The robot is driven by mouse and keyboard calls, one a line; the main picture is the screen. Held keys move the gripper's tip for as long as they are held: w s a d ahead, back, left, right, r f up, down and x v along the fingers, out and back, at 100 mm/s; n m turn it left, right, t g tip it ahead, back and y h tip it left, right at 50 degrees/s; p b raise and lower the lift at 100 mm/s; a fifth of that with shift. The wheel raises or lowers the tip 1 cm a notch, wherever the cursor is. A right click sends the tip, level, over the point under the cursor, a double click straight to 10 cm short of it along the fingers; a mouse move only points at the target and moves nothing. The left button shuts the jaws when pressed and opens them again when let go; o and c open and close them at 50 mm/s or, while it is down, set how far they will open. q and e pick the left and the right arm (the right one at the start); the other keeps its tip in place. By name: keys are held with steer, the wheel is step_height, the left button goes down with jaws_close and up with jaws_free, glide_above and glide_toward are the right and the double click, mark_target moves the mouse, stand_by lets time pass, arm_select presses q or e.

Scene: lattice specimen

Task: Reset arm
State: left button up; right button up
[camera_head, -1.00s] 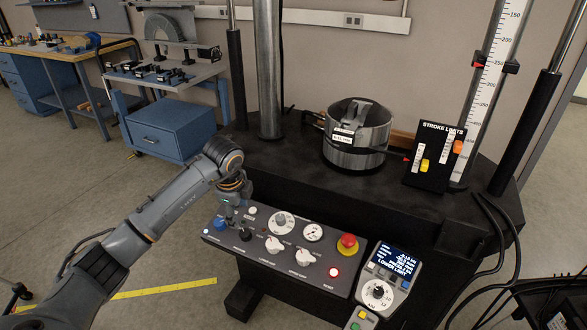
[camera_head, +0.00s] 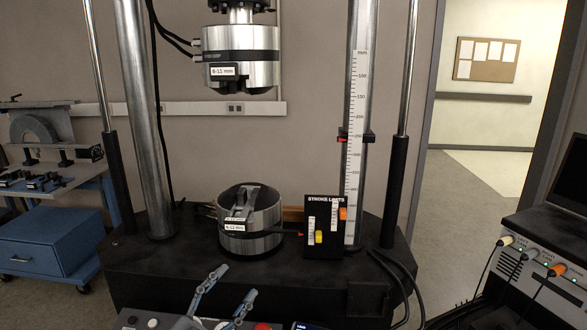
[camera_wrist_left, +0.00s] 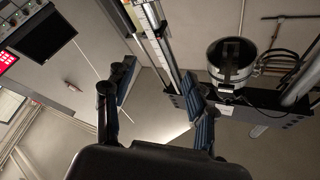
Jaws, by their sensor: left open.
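My left gripper (camera_head: 224,284) shows at the bottom of the head view, its two fingers pointing up and spread apart with nothing between them. In the left wrist view its fingers (camera_wrist_left: 157,82) are also wide apart and empty. It is in front of the test machine's black base (camera_head: 160,275), near the control panel (camera_head: 143,321), which is mostly cut off by the bottom edge. The rest of the left arm is out of the head view. My right gripper is in neither view.
The lower metal grip (camera_head: 250,238) stands on the base, with the upper grip (camera_head: 240,70) above it. A stroke limits board (camera_head: 325,240) and a scale column (camera_head: 360,130) stand to the right. An instrument rack (camera_head: 540,262) with cables is at far right.

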arm_select(q)
steer(key=s+a+f+n+g+y, duration=0.2)
steer(key=s+a+f+n+y, duration=0.2)
steer(key=a+f+n+y, duration=0.3)
steer(key=s+a+f+n+g+y, duration=0.2)
steer(key=s+a+f+n+y, duration=0.1)
steer(key=a+f+n+y, duration=0.45)
steer(key=s+d+f+m+g+h, duration=0.1)
steer(key=s+d+f+g, duration=0.2)
steer(key=s+f+g, duration=0.55)
steer(key=s+d+f+m+g+h, duration=0.1)
steer(key=s+d+f+g+h, duration=0.3)
steer(key=s, duration=0.9)
step_height(320, 180, down, 25)
steer(key=a+y, duration=0.1)
steer(key=y, duration=0.1)
steer(key=s+a+f, duration=0.1)
steer(key=s+f, duration=0.7)
steer(key=s, duration=0.1)
steer(key=s+a+f, duration=0.2)
steer(key=s+f, duration=0.7)
steer(key=shift+a+f+g, duration=0.25)
steer(key=shift+f+g, duration=0.05)
steer(key=shift+g, duration=0.05)
